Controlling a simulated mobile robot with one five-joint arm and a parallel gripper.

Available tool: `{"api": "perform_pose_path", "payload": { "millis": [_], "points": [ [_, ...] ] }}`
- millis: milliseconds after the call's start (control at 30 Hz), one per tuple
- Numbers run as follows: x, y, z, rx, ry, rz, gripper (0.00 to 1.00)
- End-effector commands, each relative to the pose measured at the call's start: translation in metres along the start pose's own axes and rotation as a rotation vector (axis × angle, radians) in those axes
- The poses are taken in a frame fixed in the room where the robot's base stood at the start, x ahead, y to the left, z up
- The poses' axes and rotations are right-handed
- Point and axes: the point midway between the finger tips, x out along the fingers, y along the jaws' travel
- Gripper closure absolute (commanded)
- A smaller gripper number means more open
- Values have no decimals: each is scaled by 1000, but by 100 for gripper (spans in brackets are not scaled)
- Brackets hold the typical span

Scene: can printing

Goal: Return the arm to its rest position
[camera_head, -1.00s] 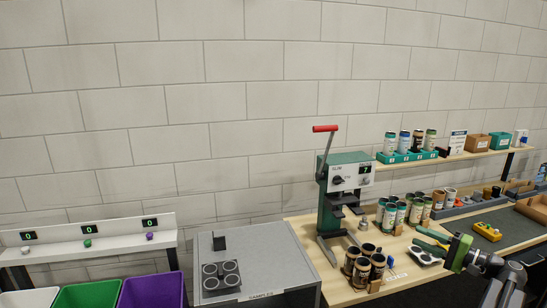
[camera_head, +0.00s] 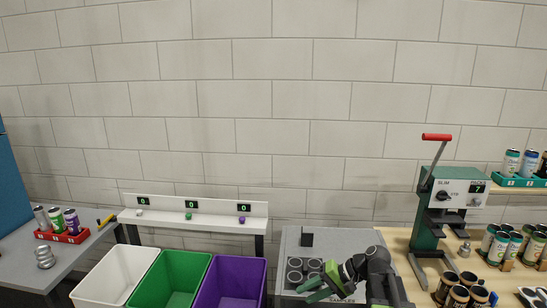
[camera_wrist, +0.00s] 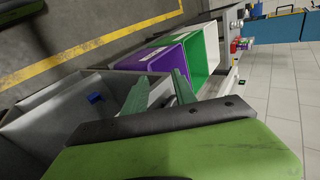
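My gripper (camera_head: 314,287) is in front of the grey table (camera_head: 291,240) with the round holder, low in the head view. Its green fingers point left and stand apart with nothing between them. The dark arm links behind it are bent at the bottom of the picture. In the wrist view my gripper (camera_wrist: 160,76) shows two separated green fingers with the bins beyond them. I cannot tell how high it is above the table.
White (camera_head: 112,278), green (camera_head: 178,282) and purple (camera_head: 232,272) bins stand left of the grey table. A can press (camera_head: 436,222) with a red handle and several cans stand on the wooden bench at right. A red tray (camera_head: 62,236) of cans is at far left.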

Motion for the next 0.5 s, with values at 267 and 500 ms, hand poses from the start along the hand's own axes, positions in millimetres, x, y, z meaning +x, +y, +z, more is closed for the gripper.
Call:
{"api": "perform_pose_path", "payload": {
  "millis": [267, 500],
  "points": [
    [61, 47, 73, -187, -105, 551, 67],
    [14, 103, 68, -203, -62, 835, 67]
  ]
}}
